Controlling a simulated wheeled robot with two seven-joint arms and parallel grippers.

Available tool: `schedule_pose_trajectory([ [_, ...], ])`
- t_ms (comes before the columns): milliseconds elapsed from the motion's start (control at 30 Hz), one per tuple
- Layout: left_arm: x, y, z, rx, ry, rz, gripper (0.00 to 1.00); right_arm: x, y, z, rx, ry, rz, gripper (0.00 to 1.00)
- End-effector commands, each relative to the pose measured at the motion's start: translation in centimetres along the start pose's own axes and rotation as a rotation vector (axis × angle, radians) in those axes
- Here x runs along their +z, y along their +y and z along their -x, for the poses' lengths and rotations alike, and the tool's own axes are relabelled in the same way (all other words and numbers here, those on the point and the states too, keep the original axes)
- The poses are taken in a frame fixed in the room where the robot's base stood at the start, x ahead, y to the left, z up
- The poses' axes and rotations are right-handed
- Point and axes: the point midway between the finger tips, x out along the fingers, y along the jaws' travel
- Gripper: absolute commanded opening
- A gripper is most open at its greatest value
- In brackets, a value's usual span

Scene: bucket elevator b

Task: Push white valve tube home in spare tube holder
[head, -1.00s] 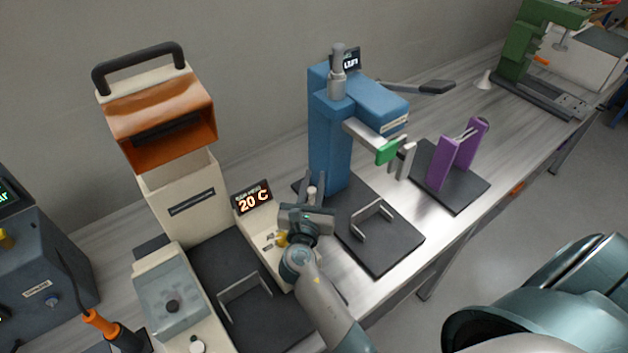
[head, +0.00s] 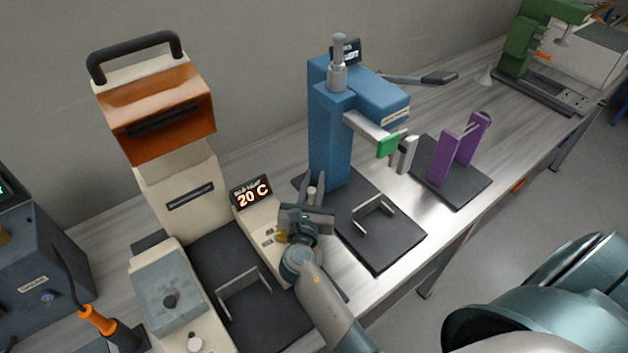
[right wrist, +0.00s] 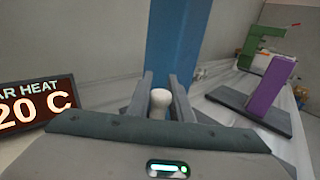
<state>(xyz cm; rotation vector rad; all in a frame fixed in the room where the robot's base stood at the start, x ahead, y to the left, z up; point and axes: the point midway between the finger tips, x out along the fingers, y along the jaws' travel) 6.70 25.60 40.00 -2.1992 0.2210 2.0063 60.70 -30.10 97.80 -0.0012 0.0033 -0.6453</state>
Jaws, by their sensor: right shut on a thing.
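My right gripper (head: 311,185) is in the middle of the head view, low between the 20 C display unit and the blue press. It is shut on a pale, round-topped piece, apparently the white valve tube (head: 311,195). The tube's lower part is hidden by the gripper body. I cannot make out the spare tube holder or how deep the tube sits. My left gripper is not in view.
The blue press (head: 330,140) stands just behind the gripper, its dark base (head: 385,250) to the right. The display (head: 251,193) is close on the left. A cream and orange machine (head: 160,115) stands further left, and a purple stand (head: 443,158) to the right.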

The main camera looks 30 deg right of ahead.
Motion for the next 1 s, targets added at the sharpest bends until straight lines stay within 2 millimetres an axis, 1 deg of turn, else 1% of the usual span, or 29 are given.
schedule_pose_trajectory([
  [467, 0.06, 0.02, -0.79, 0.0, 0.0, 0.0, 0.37, -0.96, 0.01, -0.02, 0.0, -0.002, 0.001, 0.0],
  [500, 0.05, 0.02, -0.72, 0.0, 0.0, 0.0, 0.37, -0.88, 0.01, -0.02, 0.0, -0.002, 0.0, 0.27],
  [567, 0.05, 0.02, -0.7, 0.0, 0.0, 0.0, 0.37, -0.87, 0.01, -0.01, 0.0, -0.001, 0.0, 0.41],
  [1000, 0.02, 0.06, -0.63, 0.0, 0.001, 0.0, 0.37, -0.95, -0.08, -0.1, 0.0, 0.0, 0.001, 0.41],
])
